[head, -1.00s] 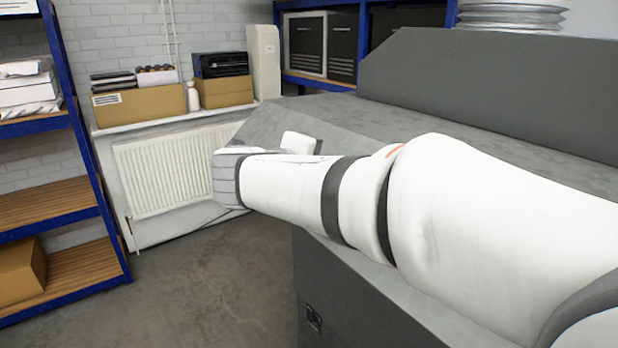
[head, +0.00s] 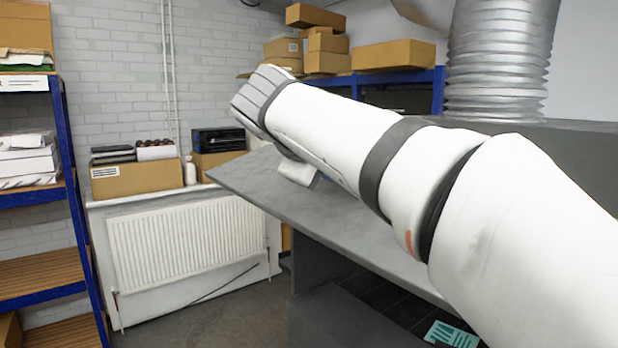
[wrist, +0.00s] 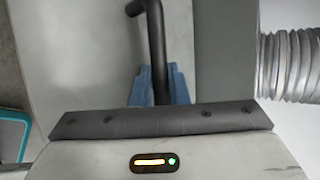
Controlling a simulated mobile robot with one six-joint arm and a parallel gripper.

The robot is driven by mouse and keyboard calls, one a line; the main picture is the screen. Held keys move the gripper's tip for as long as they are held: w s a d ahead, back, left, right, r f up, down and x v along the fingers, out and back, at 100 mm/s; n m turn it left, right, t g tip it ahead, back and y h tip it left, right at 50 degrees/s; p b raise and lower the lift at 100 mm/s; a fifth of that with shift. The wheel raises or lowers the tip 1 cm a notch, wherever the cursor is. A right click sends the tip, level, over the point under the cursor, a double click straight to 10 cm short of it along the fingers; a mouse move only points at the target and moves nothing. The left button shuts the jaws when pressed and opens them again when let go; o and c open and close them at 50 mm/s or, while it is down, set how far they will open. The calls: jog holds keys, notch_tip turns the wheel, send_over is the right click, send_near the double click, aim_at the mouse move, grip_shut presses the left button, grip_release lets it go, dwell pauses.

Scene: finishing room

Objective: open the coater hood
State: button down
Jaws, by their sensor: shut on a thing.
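The coater hood (head: 325,230) is a flat grey lid, raised and tilted in the head view, with a dark opening (head: 395,305) showing under its front edge. In the wrist view the hood's pale grey surface (wrist: 80,50) lies behind a dark bent bar handle (wrist: 156,45). The blue fingers of my gripper (wrist: 158,88) sit on either side of this handle and are shut on it. In the head view my white arm covers part of the hood, and the handle and fingertips are hidden.
A ribbed silver duct (head: 498,60) rises behind the coater. A teal and white item (head: 452,335) shows in the opening. A radiator (head: 188,245) and a blue shelf rack (head: 75,200) stand at the left. Boxes (head: 392,55) sit on the back shelf.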

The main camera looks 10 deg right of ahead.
jog(key=c, duration=1.4)
grip_release()
jog(key=shift+w+d, duration=0.1)
jog(key=b+v, duration=0.1)
jog(key=v, duration=0.7)
jog(key=shift+f, duration=0.1)
